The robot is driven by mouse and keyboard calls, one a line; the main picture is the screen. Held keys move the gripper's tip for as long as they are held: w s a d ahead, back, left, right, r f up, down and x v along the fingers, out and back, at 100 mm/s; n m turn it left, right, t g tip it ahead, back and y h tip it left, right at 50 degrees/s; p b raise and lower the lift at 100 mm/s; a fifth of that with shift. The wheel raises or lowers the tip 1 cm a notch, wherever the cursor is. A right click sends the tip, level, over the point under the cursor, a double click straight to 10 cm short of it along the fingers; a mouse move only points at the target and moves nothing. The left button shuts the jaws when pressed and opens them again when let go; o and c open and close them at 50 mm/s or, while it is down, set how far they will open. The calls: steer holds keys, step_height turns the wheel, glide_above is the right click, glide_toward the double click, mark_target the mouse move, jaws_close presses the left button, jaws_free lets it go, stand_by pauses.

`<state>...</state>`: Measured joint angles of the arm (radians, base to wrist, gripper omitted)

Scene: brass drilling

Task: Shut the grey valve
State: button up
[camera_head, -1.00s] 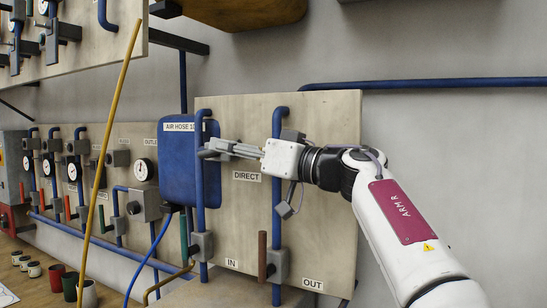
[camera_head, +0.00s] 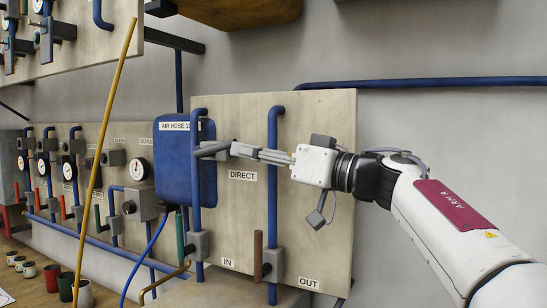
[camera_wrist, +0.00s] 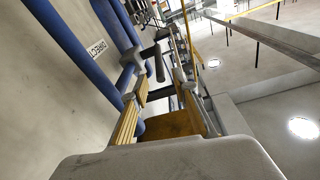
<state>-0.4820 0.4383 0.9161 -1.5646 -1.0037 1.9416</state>
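The grey valve's lever (camera_head: 212,149) is a dark grey bar on the upper part of a blue pipe on the wooden panel, beside the DIRECT label. It sticks out across the pipe and tilts slightly up to the right. In the wrist view the grey lever (camera_wrist: 159,66) shows just past my fingertips. My gripper (camera_head: 238,149) is right of the lever, with its fingers pointing left at the lever's end. In the wrist view my gripper's (camera_wrist: 160,92) yellow-padded fingers stand apart with nothing clearly between them. Whether a fingertip touches the lever is unclear.
A blue box (camera_head: 174,170) labelled AIR HOSE hangs left behind the lever. Lower down are a green handle (camera_head: 180,235) and a brown handle (camera_head: 258,255), both upright. A second blue pipe (camera_head: 273,190) runs behind my fingers. A yellow rod (camera_head: 103,150) stands left.

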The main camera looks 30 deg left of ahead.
steer(key=shift+s+d+f, duration=0.1)
steer(key=shift+d+f, duration=0.05)
steer(key=shift+d, duration=1)
steer(key=shift+s+d+f, duration=0.1)
steer(key=shift+d, duration=1)
